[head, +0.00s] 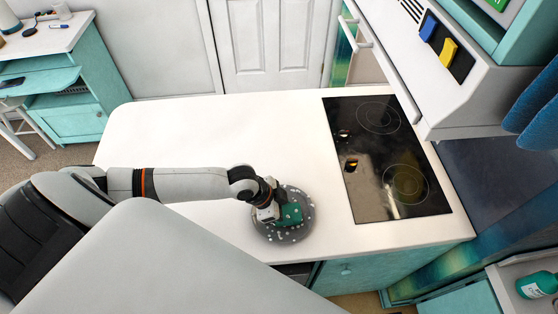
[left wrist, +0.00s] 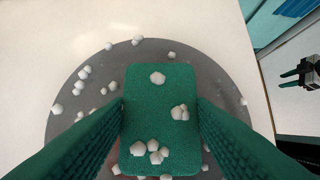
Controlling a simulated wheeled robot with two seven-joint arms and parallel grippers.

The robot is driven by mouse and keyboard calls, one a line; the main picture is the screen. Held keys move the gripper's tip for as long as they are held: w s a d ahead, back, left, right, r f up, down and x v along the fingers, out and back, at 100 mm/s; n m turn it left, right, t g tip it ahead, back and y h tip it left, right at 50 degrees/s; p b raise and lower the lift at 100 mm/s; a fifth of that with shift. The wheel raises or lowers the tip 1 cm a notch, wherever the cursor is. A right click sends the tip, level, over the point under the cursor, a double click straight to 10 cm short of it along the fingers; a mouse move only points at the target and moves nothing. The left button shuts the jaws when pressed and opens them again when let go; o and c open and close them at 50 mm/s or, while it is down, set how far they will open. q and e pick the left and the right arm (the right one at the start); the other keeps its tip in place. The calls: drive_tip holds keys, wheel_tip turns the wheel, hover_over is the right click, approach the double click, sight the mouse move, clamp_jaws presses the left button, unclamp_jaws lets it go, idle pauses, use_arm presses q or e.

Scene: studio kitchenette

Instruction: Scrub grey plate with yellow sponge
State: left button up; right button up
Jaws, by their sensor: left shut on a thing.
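The grey plate (head: 270,236) lies flat near the front edge of the white counter, dotted with white clumps. My left gripper (head: 277,214) is over it, shut on a green sponge (head: 290,214). In the left wrist view the green sponge (left wrist: 158,95) sits between the two green fingers, over the plate (left wrist: 65,115), with white clumps on its top. Its underside is hidden, so I cannot tell whether it touches the plate. A yellow sponge (head: 448,53) is in a dark holder at upper right. My right gripper (left wrist: 289,78) shows small in the left wrist view, fingers apart and empty.
A black cooktop (head: 390,160) is right of the plate. The white counter (head: 200,130) is clear behind and left. A blue sponge (head: 429,27) sits beside the yellow one. A green bottle (head: 538,285) stands at lower right.

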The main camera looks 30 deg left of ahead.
use_arm(q)
drive_tip(key=shift+d+r, duration=0.1)
drive_tip(key=shift+r, duration=3.4)
drive_tip(key=shift+f, duration=0.2)
drive_tip(key=shift+w+a+f+b, duration=0.1)
drive_tip(key=shift+a+f+b, duration=0.2)
drive_tip(key=shift+f, duration=0.3)
drive_tip(key=shift+s+a+f+b, duration=0.15)
drive_tip(key=shift+f+b, duration=0.25)
drive_tip(key=shift+f, duration=0.25)
drive_tip(key=shift+w+a+f+b, duration=0.15)
drive_tip(key=shift+a+f+b, duration=0.15)
drive_tip(key=shift+f, duration=0.3)
drive_tip(key=shift+f+b, duration=0.85)
drive_tip(key=shift+f, duration=0.65)
drive_tip(key=shift+d+r, duration=0.1)
drive_tip(key=shift+d, duration=0.1)
